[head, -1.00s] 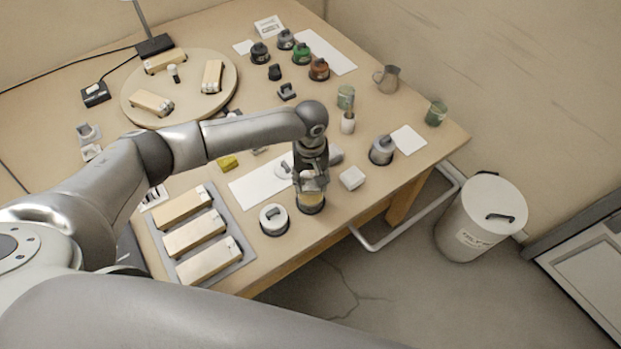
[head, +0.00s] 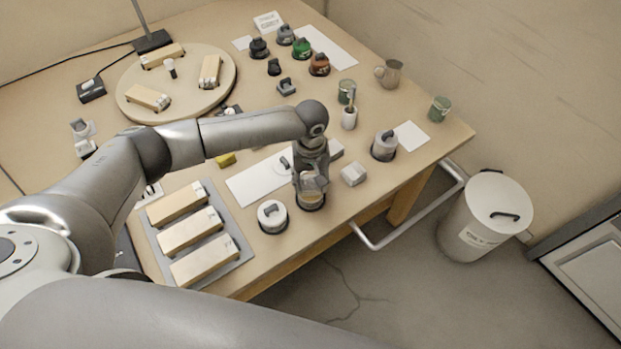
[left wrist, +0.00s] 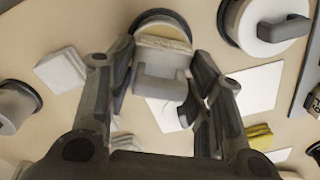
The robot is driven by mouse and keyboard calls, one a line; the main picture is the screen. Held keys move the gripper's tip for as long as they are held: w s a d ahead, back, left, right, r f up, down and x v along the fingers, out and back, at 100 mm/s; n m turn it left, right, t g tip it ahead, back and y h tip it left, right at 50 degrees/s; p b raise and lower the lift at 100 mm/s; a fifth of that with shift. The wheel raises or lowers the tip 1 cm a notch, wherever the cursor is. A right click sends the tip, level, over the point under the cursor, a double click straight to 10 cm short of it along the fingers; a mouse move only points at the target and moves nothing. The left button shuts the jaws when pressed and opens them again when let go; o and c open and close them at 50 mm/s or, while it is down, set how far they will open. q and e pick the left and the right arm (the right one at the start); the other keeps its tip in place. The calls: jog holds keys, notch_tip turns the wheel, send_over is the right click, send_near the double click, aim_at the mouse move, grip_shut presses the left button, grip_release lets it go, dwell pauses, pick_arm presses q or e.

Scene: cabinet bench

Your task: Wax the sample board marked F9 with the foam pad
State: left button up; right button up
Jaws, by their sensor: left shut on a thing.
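My left gripper (head: 312,180) points down near the front edge of the bench. In the left wrist view its fingers (left wrist: 160,95) are shut on the grey handle of the foam pad (left wrist: 160,75). The pad sits over or in a round dark-rimmed tin (left wrist: 160,18); whether it touches the contents is hidden. Three pale sample boards (head: 178,204) (head: 190,232) (head: 205,262) lie on a grey tray (head: 233,242). More boards (head: 148,97) (head: 209,71) (head: 162,56) lie on a round turntable (head: 185,105). The board marks are too small to read for F9. My right gripper is not in view.
A white sheet (head: 255,184), a pale block (head: 353,174) and a grey-topped tin (head: 384,146) are close by. Several tins and cups stand farther back. A bin (head: 487,215) stands on the floor.

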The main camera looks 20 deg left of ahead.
aim_at(310, 177)
pick_arm(q)
jog(key=shift+f, duration=0.5)
dwell(0.7)
dwell(0.8)
jog(key=shift+s+f+p, duration=0.1)
jog(key=shift+p, duration=0.25)
dwell(1.0)
notch_tip(310, 177, up, 7)
jog(key=p, duration=0.8)
jog(key=shift+p, duration=0.3)
dwell(0.6)
